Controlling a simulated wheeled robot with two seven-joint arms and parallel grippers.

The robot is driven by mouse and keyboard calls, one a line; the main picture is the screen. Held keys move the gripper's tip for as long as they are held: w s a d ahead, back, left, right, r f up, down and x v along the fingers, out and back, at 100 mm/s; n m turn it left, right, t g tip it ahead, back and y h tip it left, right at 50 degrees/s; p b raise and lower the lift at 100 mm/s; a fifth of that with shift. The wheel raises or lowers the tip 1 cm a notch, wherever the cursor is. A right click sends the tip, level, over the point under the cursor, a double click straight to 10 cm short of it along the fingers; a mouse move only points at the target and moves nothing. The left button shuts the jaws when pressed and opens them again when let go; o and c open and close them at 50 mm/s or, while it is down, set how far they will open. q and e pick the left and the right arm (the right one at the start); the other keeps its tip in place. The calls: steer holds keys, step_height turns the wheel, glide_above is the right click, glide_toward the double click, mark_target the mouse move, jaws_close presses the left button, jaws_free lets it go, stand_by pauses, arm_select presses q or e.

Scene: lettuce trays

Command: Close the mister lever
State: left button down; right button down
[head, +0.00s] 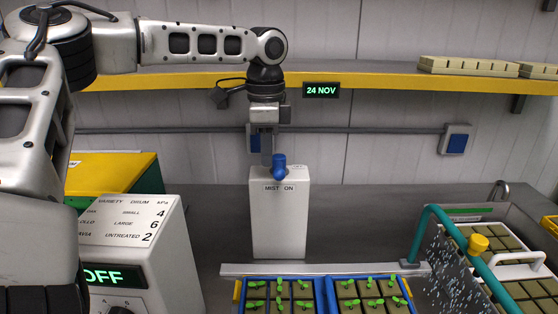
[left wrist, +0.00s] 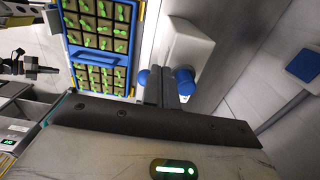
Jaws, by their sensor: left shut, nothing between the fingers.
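The mister lever (head: 279,161) is blue and sits on top of a white box (head: 279,220) labelled "MIST ON". My left gripper (head: 267,158) points down just left of the lever, its fingers shut with nothing between them. In the left wrist view the shut fingers (left wrist: 160,82) have blue parts on both sides, a larger blue cylinder (left wrist: 185,81) at right and a smaller blue end (left wrist: 143,77) at left. I cannot tell whether the fingers touch the lever. A dark gripper-like part, probably my right gripper (left wrist: 16,62), shows small in the left wrist view.
Blue trays of seedlings (head: 325,282) stand in front of the box. A yellow-edged shelf (head: 390,78) runs behind the arm. An "OFF" display machine (head: 170,230) stands at left.

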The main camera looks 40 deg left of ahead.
arm_select(q)
steer(key=shift+f, duration=0.15)
step_height(320, 180, down, 4)
steer(key=shift+f, duration=0.1)
stand_by(0.5)
steer(key=shift+d, duration=0.1)
